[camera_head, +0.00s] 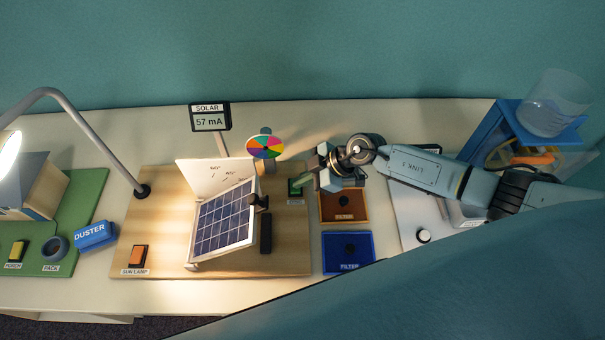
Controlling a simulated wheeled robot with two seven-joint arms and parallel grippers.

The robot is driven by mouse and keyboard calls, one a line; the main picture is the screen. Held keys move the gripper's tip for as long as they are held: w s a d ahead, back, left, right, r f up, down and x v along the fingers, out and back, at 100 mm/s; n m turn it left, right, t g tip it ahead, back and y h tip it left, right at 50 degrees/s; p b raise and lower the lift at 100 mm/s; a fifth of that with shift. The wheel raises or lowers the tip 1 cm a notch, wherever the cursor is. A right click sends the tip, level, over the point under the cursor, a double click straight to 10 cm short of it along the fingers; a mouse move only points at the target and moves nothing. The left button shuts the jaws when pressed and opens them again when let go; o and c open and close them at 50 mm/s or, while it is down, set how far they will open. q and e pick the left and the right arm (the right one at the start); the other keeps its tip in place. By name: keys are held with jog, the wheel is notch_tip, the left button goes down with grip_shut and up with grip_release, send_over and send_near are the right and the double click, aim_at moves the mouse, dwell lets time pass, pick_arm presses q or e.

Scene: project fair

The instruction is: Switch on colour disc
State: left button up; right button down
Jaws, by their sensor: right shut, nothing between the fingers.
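The colour disc (265,147), a round wheel with several coloured sectors, stands upright on a post at the back of the wooden board (160,210). A small green switch (293,187) with a label under it sits on the board's right side, below and right of the disc. My right gripper (313,182) reaches in from the right, shut and empty, with its tips close beside the green switch. I cannot tell whether they touch it. The gripper partly covers the switch and its label. My left gripper is not in view.
A tilted solar panel (222,222) and an orange SUN LAMP switch (138,256) are on the board. The SOLAR meter (209,121) reads 57 mA. An orange filter (344,206) and a blue filter (348,252) lie right of the board. A lit lamp (8,152) is at left.

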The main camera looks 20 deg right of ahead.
dwell(0.3)
notch_tip(320, 180, up, 4)
jog(key=p, duration=0.6)
jog(key=shift+r, duration=0.2)
jog(key=v, duration=0.9)
jog(key=shift+d+r, duration=0.15)
jog(key=shift+d, duration=0.35)
jog(key=shift+w, duration=0.1)
